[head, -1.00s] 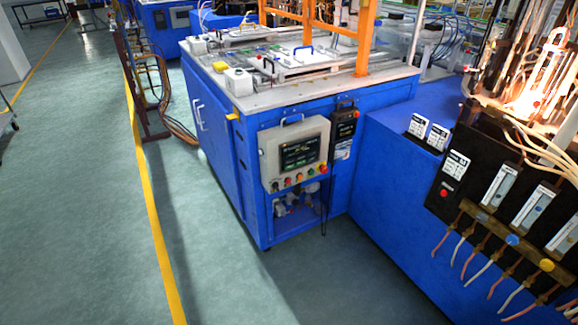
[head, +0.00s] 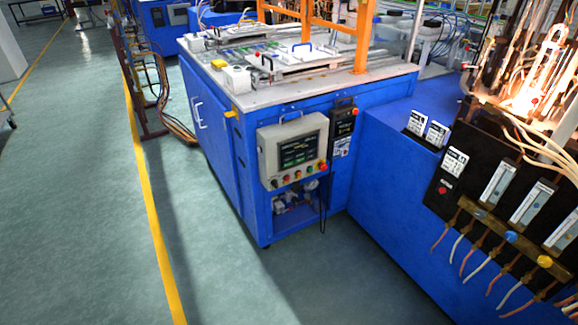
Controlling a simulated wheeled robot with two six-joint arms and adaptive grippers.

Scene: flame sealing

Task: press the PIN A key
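A grey control panel (head: 293,151) with a dark screen (head: 299,149) is mounted on the front of the blue cabinet. A row of small coloured buttons (head: 297,176) runs below the screen, with a larger red button (head: 322,166) at the right end. A black box (head: 342,119) with a small display and a red knob hangs to the right of the panel. Any PIN A label is too small to read. Neither of my grippers is in view.
The blue cabinet (head: 219,149) carries a pale worktop with fixtures and an orange frame (head: 361,40). A lower blue bench (head: 396,170) with flowmeters, hoses and bright flames stands at the right. Open green floor (head: 82,190) with a yellow line lies at the left.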

